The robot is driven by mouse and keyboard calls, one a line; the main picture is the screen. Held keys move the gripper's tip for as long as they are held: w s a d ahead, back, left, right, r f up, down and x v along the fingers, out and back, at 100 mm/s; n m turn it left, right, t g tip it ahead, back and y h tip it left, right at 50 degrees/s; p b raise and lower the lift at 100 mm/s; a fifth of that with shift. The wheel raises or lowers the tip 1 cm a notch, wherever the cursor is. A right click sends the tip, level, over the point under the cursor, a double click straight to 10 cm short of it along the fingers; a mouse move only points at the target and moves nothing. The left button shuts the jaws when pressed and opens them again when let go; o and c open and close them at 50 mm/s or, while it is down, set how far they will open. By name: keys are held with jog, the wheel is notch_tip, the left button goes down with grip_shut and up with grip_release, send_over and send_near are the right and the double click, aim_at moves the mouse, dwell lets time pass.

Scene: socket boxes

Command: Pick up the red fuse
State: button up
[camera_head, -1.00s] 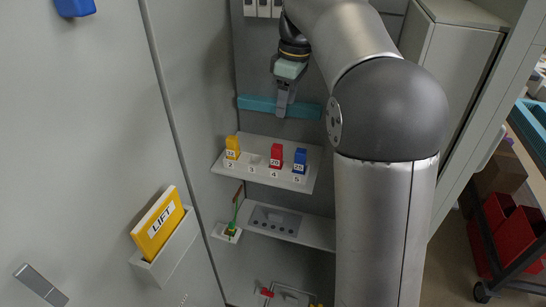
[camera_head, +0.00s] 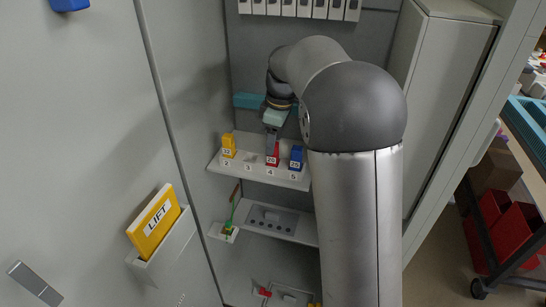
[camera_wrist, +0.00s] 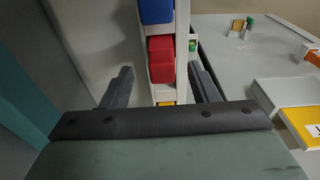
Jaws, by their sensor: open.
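The red fuse (camera_head: 272,160) stands upright on the white shelf (camera_head: 208,166) at position 4, between an empty position 3 and the blue fuse (camera_head: 296,157). My gripper (camera_head: 271,150) is just above and in front of it, hiding its upper part. In the wrist view the red fuse (camera_wrist: 161,60) lies ahead between the two spread fingers of my gripper (camera_wrist: 162,85). The gripper is open and holds nothing. I cannot tell whether a finger touches the fuse.
The yellow fuse (camera_head: 229,146) stands at the left of the shelf. In the wrist view the blue fuse (camera_wrist: 157,10) is close beside the red one. A lower shelf (camera_head: 303,231) lies below. A yellow LIFT folder (camera_head: 154,221) is on the left door. A teal bar (camera_head: 247,101) runs behind.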

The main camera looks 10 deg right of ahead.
jog(key=shift+a+f, duration=0.15)
jog(key=shift+f, duration=0.85)
jog(key=shift+a+f, duration=0.15)
jog(key=shift+f, duration=0.8)
jog(key=c, duration=1)
jog(key=shift+r, duration=0.1)
jog(key=shift+w+r, duration=0.1)
jog(key=shift+r, duration=0.3)
notch_tip(320, 180, up, 2)
jog(key=shift+r, duration=0.15)
jog(key=s+a+r, duration=0.1)
jog(key=s+r, duration=0.2)
jog(key=s, duration=0.1)
jog(key=s+a+r+b, duration=0.1)
jog(key=s+r, duration=0.2)
jog(key=s, duration=0.2)
jog(key=s+a+r, duration=0.2)
jog(key=s+r, duration=0.1)
jog(key=s, duration=0.1)
jog(key=shift+s+r+b, duration=0.3)
jog(key=shift+r+b, duration=0.05)
jog(key=shift+r, duration=0.05)
